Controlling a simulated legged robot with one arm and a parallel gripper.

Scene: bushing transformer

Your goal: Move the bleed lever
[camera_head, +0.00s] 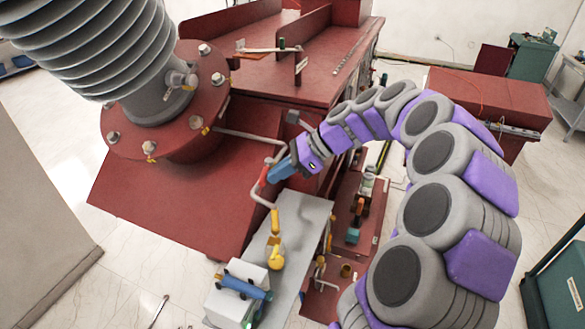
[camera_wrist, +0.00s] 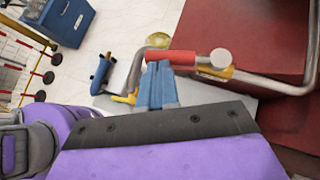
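A red cylindrical lever grip (camera_wrist: 170,57) sits on a bent grey pipe in the wrist view, with a round grey end piece (camera_wrist: 220,58) at its right. I take it to be the bleed lever, though no label shows. In the head view the red part (camera_head: 263,176) shows small, just left of my gripper. My gripper (camera_head: 272,175) has blue fingers. In the wrist view the fingers (camera_wrist: 158,66) lie close together, their tips at the near edge of the red grip. Nothing shows between them. Whether they touch the grip is unclear.
A white box with a blue cylinder (camera_head: 240,285) stands at the near end. The red transformer tank (camera_head: 180,195) and ribbed bushing (camera_head: 100,45) fill the left.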

